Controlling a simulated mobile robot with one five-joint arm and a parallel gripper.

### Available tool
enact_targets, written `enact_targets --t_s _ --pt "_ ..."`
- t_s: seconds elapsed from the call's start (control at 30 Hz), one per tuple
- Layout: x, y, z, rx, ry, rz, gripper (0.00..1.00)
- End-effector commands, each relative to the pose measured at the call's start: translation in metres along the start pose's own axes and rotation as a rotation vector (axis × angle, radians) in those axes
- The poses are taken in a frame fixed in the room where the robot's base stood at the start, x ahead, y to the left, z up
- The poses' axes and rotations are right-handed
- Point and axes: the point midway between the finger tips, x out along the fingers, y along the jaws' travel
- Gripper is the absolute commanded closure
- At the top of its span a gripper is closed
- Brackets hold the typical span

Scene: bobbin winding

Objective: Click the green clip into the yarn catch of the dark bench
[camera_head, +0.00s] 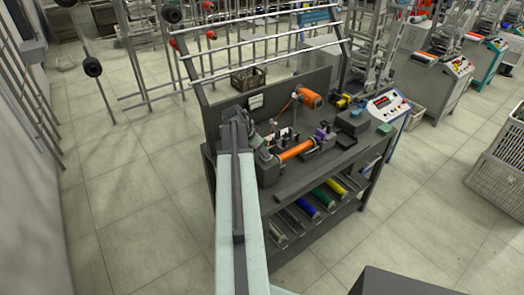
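The dark bench (345,158) stands in the middle of the view. My arm reaches up from the bottom edge to the bench's left part. My gripper (268,168) is at the bench's left front, close to the left end of an orange bobbin (297,150); its fingers are too small and too covered by my arm to read. A small green piece (385,129) lies at the bench's right end; I cannot tell whether it is the green clip. The yarn catch cannot be picked out among the small dark parts around the bobbin.
An orange yarn cone (310,98) stands at the back of the bench, with a purple part (322,132) beside the bobbin. A control box (387,105) is at the right. Coloured tubes (323,198) lie on the lower shelf. A grey crate (503,155) stands far right. The floor (140,200) at left is clear.

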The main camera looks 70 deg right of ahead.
Motion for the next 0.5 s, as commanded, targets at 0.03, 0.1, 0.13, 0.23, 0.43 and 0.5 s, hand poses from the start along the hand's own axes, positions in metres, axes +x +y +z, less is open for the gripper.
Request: enact_targets --t_s 0.03,0.1,0.13,0.23,0.43,0.5 --pt "0.0 0.0 0.0 0.0 0.0 0.0 0.54" --pt "0.0 0.0 0.0 0.0 0.0 0.0 0.54" --pt "0.0 0.0 0.0 0.0 0.0 0.0 0.54" --pt "-0.001 0.0 0.0 0.0 0.0 0.0 0.54" --pt "-0.02 0.0 -0.002 -0.001 0.0 -0.001 0.54" --pt "-0.033 0.001 -0.003 -0.002 0.0 -0.001 0.54"
